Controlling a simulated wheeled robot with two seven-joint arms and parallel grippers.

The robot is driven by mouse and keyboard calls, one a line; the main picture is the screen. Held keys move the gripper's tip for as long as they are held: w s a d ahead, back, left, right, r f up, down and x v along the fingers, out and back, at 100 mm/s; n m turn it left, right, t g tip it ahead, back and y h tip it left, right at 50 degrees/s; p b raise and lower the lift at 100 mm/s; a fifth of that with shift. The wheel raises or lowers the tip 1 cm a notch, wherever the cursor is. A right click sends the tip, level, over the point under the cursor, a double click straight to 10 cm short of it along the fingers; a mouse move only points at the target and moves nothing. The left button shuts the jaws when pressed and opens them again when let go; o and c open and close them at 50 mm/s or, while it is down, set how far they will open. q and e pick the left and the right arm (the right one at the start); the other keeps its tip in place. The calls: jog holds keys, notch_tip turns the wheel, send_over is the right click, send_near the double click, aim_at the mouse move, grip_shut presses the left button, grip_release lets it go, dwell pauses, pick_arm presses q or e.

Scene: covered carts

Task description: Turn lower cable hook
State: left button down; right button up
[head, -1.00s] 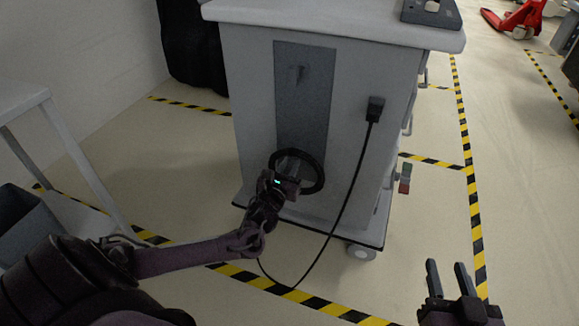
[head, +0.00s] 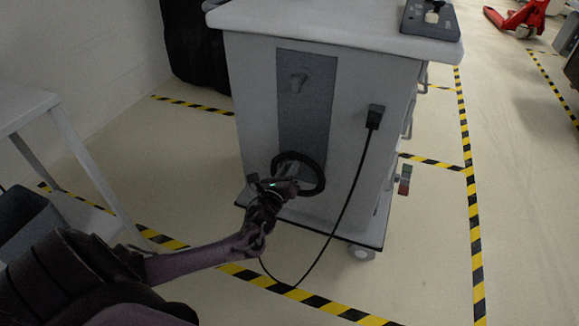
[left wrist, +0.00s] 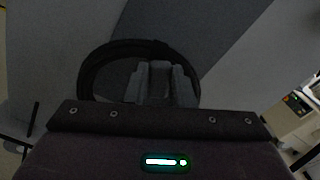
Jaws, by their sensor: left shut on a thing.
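The grey cart (head: 345,150) has a darker grey panel (head: 305,120) on its near side. A loop of black cable (head: 318,170) hangs low on the panel, around the lower hook. My left gripper (head: 288,187) is at the lower hook, shut on it. In the left wrist view the grey lower hook (left wrist: 160,68) shows between the fingertips, inside the cable loop (left wrist: 98,65). The hook's base is mostly hidden in the head view. My right gripper is out of view.
A cable runs from a black plug (head: 375,116) on the cart down to the floor. A white table (head: 30,108) and a grey bin (head: 35,225) stand at the left.

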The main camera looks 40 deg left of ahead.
pick_arm(q)
jog(key=n, duration=0.1)
jog(key=n+p, duration=0.1)
jog(key=n, duration=0.1)
jog(key=shift+a+f, duration=0.1)
jog(key=shift+a, duration=0.1)
jog(key=shift+w+d+f+n+p, duration=0.1)
jog(key=shift+d+f+n+p, duration=0.4)
jog(key=shift+n, duration=4.05)
jog(key=shift+s+a+f+n+p, duration=0.1)
jog(key=shift+f+n, duration=0.75)
jog(key=shift+n, duration=3.75)
jog(key=shift+w+d+f+n+p, duration=0.1)
jog(key=shift+d+f+n+p, duration=0.4)
jog(key=shift+n, duration=4.05)
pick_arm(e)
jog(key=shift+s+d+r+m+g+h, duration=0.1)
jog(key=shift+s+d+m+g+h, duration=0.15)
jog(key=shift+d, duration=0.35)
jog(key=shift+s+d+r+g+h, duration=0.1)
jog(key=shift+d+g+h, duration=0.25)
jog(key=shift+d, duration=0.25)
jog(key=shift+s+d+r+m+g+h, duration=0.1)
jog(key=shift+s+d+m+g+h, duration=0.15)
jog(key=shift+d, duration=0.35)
pick_arm(q)
jog(key=shift+a+f, duration=0.15)
jog(key=shift+f, duration=0.05)
